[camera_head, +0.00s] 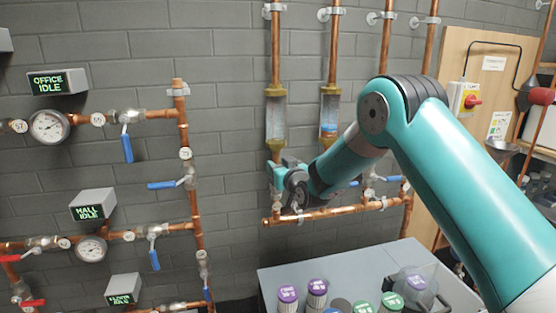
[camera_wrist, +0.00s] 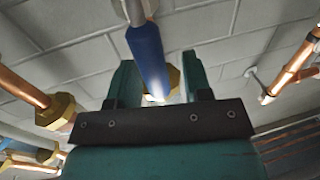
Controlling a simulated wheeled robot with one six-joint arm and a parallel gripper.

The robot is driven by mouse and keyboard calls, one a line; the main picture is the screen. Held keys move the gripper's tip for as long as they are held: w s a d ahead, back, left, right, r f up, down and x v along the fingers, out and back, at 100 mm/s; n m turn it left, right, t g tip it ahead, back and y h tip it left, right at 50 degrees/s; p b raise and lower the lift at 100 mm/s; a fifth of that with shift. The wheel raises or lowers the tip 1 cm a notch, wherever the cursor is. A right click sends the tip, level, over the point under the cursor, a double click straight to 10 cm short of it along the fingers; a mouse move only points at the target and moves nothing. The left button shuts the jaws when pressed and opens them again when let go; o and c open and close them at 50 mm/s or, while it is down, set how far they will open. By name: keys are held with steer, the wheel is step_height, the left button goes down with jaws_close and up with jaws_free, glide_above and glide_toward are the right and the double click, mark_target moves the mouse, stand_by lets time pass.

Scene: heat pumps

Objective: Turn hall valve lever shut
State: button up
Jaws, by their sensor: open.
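In the head view a display box reading HALL IDLE (camera_head: 92,205) is on the left wall. The pipe below it carries a gauge (camera_head: 92,248) and a valve with a blue lever (camera_head: 154,260) hanging nearly straight down. My gripper (camera_head: 279,176) is farther right, at the pipe below the left sight glass (camera_head: 276,118). In the wrist view my gripper (camera_wrist: 158,62) is open, and a blue lever (camera_wrist: 148,55) lies between its two teal fingers. I cannot tell whether they touch it. In the head view my gripper and arm hide this lever.
More blue levers (camera_head: 127,148) (camera_head: 165,185) are on the left pipes. A horizontal copper pipe (camera_head: 330,212) runs below my gripper. A grey table (camera_head: 300,270) with several capped containers stands in front. A panel with a red switch (camera_head: 472,101) is at right.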

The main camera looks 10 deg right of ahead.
steer(key=shift+w+a, duration=0.1)
steer(key=shift+w, duration=0.3)
steer(key=shift+c, duration=0.2)
jaws_close()
steer(key=shift+f, duration=0.1)
